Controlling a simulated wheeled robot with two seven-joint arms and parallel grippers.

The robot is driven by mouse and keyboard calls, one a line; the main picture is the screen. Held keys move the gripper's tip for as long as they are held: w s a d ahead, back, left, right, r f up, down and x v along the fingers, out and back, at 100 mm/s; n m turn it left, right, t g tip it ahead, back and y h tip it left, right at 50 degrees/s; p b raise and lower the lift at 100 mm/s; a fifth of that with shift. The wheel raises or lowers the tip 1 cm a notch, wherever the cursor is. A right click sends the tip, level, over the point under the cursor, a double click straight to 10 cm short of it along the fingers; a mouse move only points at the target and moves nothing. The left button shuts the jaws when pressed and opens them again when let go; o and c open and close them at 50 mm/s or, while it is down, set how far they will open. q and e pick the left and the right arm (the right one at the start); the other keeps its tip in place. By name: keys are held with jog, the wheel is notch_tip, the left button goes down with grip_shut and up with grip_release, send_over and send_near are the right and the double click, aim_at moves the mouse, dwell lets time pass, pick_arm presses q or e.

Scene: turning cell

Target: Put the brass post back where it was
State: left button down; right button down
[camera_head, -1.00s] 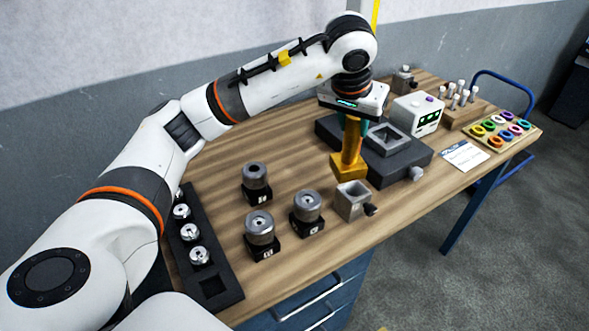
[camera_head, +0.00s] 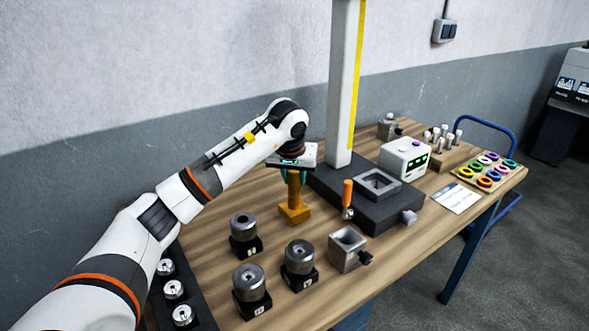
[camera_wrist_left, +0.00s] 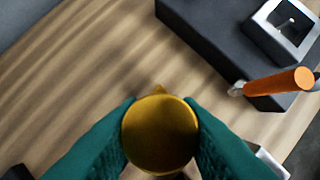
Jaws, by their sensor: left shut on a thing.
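The brass post (camera_head: 294,198) is a golden round column on a square foot. It stands upright left of the dark machine base, behind the three grey cylinders. My left gripper (camera_head: 293,176) is shut on its upper part from above. In the left wrist view the round brass top (camera_wrist_left: 159,134) sits between the green fingers of my left gripper (camera_wrist_left: 160,120). I cannot tell whether the foot touches the wood. My right gripper is not in view.
The dark machine base (camera_head: 378,212) with a tall column (camera_head: 342,85) stands to the right. An orange-handled tool (camera_head: 347,194) is at its front left corner. Grey cylinders on black blocks (camera_head: 299,260) and a grey open block (camera_head: 345,250) stand nearer. Bare wood lies around the post.

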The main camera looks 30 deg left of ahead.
aim_at(294, 190)
pick_arm(q)
jog(key=shift+f+p, duration=0.3)
jog(key=shift+f, duration=1.75)
jog(key=c, duration=1.1)
grip_release()
jog(key=shift+s+d+f, duration=0.1)
jog(key=shift+s+f, duration=0.05)
jog(key=shift+o, duration=0.2)
jog(key=b+v, duration=0.1)
jog(key=v, duration=1.1)
